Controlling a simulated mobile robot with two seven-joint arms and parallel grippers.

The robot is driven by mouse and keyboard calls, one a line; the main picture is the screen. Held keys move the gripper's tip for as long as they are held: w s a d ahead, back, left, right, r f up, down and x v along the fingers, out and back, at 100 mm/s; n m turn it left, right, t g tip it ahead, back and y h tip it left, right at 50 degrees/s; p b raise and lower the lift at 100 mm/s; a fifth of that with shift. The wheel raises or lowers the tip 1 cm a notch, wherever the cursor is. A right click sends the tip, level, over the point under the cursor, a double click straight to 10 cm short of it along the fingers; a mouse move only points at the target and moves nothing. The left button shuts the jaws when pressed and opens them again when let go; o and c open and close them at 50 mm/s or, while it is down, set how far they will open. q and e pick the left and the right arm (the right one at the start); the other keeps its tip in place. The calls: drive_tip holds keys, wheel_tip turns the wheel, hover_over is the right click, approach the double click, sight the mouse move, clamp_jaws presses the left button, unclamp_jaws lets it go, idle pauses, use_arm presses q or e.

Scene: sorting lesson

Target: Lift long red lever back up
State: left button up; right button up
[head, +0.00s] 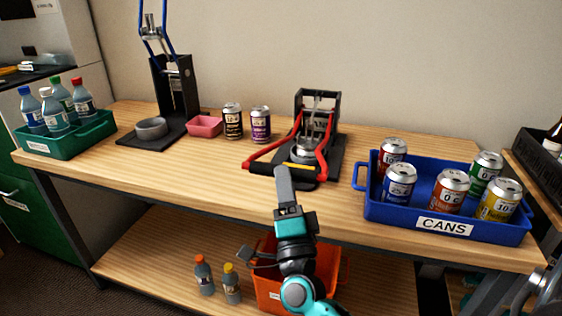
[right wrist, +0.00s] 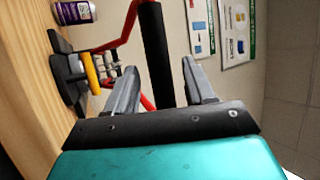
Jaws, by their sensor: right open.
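The long red lever (head: 260,156) belongs to the black can press (head: 322,105) at the back middle of the table. It is swung down, its two red arms reaching forward and low, joined by a black grip bar (head: 262,168). My right gripper (head: 284,180) is at the front of the press, by the bar. In the right wrist view its open fingers (right wrist: 160,75) stand on either side of the black bar (right wrist: 152,45). I cannot tell whether the bar lies between the fingertips or just beyond them. My left gripper is not in view.
A blue crate of cans (head: 385,214) stands to the right. Two cans (head: 233,122), a pink bin (head: 205,126), a blue-levered press (head: 174,95) and a green crate of bottles (head: 92,138) are to the left. An orange bin (head: 275,294) sits on the shelf below.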

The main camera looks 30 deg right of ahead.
drive_tip(key=x, duration=0.5)
clamp_jaws()
idle(0.5)
